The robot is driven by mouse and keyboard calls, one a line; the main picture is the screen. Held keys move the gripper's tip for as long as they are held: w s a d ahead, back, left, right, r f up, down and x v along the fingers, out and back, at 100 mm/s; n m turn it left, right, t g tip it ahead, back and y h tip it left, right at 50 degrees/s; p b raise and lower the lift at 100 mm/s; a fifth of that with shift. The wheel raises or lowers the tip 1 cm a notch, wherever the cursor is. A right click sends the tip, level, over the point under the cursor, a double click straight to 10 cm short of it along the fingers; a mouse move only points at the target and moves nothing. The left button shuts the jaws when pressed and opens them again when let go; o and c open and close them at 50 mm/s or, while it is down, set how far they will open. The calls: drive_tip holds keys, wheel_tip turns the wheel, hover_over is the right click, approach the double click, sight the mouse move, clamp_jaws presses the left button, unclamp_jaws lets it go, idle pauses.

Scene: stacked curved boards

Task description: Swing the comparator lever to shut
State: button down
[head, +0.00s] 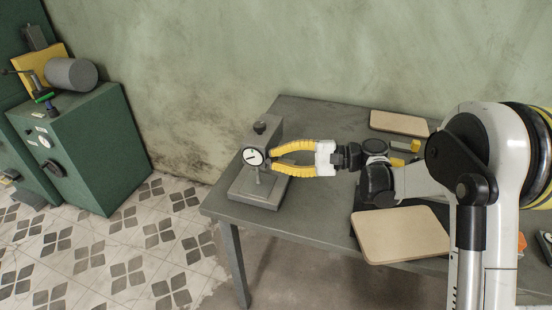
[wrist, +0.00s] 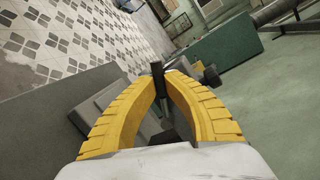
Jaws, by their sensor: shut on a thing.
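The comparator (head: 252,190) is a grey stand with a flat base, a column and a round white dial (head: 253,157), near the left end of the table. My gripper (head: 271,161) reaches it from the right, its yellow fingers bowed and their tips meeting right beside the dial. In the wrist view my gripper (wrist: 161,78) has its tips closed on a dark narrow bar, which looks like the comparator lever (wrist: 157,76). The fingers hide most of the lever in the head view, so its angle is hard to tell. The grey comparator body also shows behind the left finger in the wrist view.
The grey table (head: 315,112) has bare room behind the comparator. One tan board (head: 399,123) lies at the back and a larger tan board (head: 400,236) at the front, below my arm. A green cabinet (head: 88,150) stands on the tiled floor at left.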

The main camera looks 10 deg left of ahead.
drive_tip(key=shift+s+a+f+n, duration=0.15)
drive_tip(key=shift+f+n, duration=0.1)
drive_tip(key=shift+n, duration=0.15)
drive_tip(key=c, duration=1.7)
unclamp_jaws()
drive_tip(key=shift+f, duration=0.1)
drive_tip(key=w+d+r, duration=0.1)
drive_tip(key=d+r, duration=0.1)
drive_tip(key=d, duration=1)
drive_tip(key=shift+w+a, duration=0.1)
